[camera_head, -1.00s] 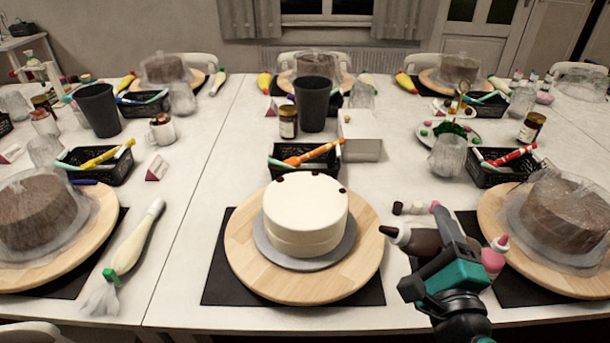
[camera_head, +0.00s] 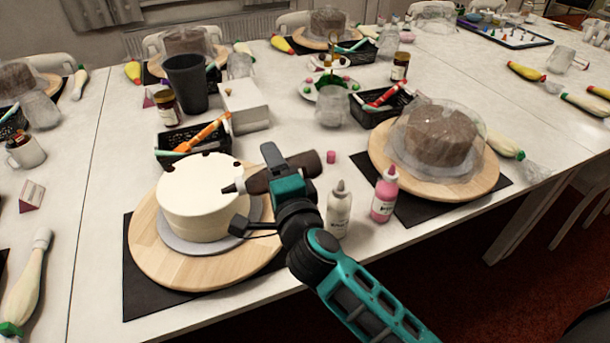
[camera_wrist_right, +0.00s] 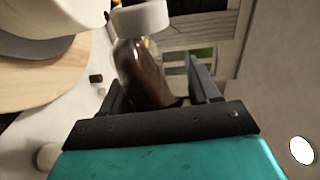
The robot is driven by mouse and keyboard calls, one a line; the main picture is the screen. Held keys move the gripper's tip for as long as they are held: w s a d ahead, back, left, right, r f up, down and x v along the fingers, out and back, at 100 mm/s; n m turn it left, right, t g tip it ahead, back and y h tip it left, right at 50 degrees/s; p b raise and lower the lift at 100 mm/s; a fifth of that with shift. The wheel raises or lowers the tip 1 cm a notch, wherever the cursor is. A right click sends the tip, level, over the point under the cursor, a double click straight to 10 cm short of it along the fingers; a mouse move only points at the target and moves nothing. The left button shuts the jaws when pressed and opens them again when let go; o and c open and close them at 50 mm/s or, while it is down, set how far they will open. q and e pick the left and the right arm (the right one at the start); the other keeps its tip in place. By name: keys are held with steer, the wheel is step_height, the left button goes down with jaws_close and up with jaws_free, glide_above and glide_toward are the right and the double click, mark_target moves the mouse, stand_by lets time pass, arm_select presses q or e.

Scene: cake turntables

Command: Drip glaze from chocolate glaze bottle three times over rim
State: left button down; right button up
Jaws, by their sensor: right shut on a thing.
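The cream-white cake (camera_head: 198,205) stands on a grey board on a wooden turntable (camera_head: 150,258). Several small dark spots sit along its top rim, mostly at the far side. My right gripper (camera_head: 280,178) is shut on the brown chocolate glaze bottle (camera_head: 311,163), which lies nearly level. In the right wrist view the bottle (camera_wrist_right: 145,78) is between the fingers, with brown glaze inside and a white end. My left gripper is out of view.
A white bottle (camera_head: 339,208) and a pink bottle (camera_head: 384,196) stand right of my gripper. A black basket (camera_head: 183,157) with pens and a white box (camera_head: 245,107) are behind the cake. A covered brown cake (camera_head: 435,140) on another turntable is at the right.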

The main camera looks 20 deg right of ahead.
steer(key=w+a+r+n+g+y, duration=0.1)
steer(key=w+a+r+n, duration=0.2)
steer(key=w+a+n, duration=0.45)
steer(key=w+a+r+n+y, duration=0.1)
steer(key=w+a+r+n, duration=0.3)
steer(key=a+n, duration=0.55)
steer(key=shift+m, duration=0.9)
steer(key=f, duration=0.3)
steer(key=a+f, duration=0.1)
steer(key=f, duration=0.1)
steer(key=shift+s+f+b, duration=0.15)
steer(key=shift+s+b, duration=0.1)
steer(key=shift+b, duration=0.05)
steer(key=shift+o, duration=1.2)
steer(key=c, duration=0.5)
steer(key=shift+o, duration=0.2)
